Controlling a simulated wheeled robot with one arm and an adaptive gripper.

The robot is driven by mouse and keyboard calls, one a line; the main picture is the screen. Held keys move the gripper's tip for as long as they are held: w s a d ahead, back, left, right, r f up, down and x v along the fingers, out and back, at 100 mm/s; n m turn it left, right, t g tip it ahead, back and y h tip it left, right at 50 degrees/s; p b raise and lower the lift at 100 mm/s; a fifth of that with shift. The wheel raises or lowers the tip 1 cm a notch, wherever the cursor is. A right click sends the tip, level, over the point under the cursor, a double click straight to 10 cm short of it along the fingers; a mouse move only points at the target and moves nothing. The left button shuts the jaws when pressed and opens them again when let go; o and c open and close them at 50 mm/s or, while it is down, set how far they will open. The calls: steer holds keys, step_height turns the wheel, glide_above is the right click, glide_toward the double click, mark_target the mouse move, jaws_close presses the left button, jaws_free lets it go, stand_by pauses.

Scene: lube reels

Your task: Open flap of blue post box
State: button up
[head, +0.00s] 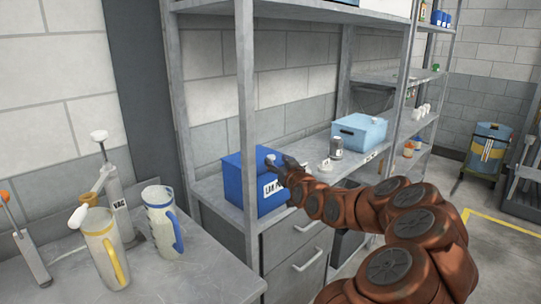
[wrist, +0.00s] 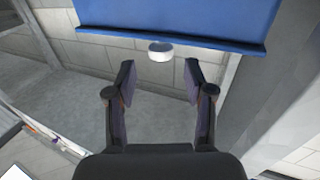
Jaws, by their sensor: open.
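The blue post box (head: 243,178) stands on the shelf unit's lower shelf, with a white label on its front, partly hidden by my arm. In the wrist view, a blue panel of the box (wrist: 175,15) fills the top, ending in a straight lip. A small round white knob (wrist: 160,51) shows just by that lip; a pale spot on the box in the head view (head: 270,158) looks like it. My gripper (wrist: 159,76) is open and empty. Its fingertips stand either side of the knob's line, just short of it. In the head view my gripper (head: 283,164) is at the box's upper right.
A grey upright post (head: 246,100) rises close in front of the box. Jugs (head: 104,250) and a pump (head: 112,190) stand on the left bench.

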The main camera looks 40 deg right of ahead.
mark_target(273, 158)
steer(key=shift+p+x, duration=0.85)
steer(key=shift+x, duration=1.75)
steer(key=shift+c, duration=0.3)
jaws_close()
